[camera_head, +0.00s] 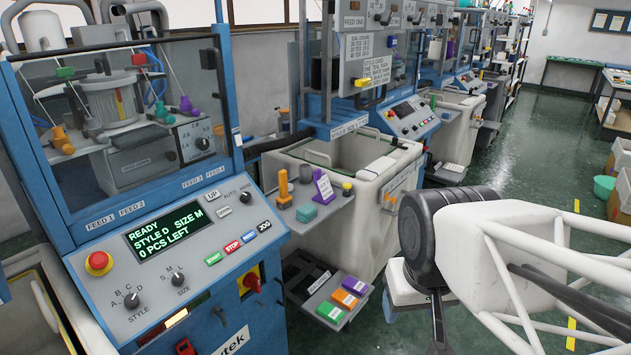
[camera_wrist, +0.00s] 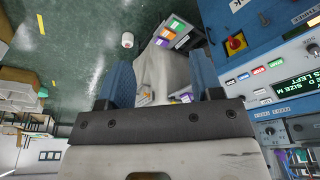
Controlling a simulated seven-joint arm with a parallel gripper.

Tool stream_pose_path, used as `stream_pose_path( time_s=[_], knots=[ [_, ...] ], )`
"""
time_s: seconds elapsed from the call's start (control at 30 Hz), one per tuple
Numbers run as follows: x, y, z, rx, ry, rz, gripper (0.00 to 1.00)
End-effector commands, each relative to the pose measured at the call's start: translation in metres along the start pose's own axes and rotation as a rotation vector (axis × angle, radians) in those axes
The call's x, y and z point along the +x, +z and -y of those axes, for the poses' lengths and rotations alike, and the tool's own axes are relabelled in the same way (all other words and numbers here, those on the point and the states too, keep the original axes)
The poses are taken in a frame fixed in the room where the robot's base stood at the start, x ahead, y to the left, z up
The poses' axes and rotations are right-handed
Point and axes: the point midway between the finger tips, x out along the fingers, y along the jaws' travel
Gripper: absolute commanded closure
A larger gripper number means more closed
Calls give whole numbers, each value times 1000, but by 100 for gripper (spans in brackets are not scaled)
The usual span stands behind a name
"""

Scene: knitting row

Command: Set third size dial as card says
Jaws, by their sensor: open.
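The nearest machine's panel has a size dial (camera_head: 178,280) beside a style dial (camera_head: 131,300); its display (camera_head: 167,231) reads READY, STYLE D, SIZE M, 0 PCS LEFT. A second machine's panel (camera_head: 408,116) stands farther along the row. A third panel (camera_head: 470,82) is beyond it; its dials are too small to make out. A style card (camera_head: 376,72) hangs above the second machine, its smaller lines not clearly readable. In the wrist view my gripper (camera_wrist: 163,82) is open, its two blue fingers apart with nothing held between them. It points toward the aisle floor and a pale bin.
The first panel has a red emergency button (camera_head: 98,262). The green aisle floor (camera_head: 535,150) is mostly clear.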

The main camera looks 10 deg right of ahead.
Motion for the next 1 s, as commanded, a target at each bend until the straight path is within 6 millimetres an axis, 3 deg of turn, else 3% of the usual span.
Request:
stream_pose_path(
  time_s=[0.73, 1.0],
  knots=[
    [0, -1, 0, -2, 2, -2, 44],
    [9, -27, 3, -35, 48, -45, 44]
  ],
)
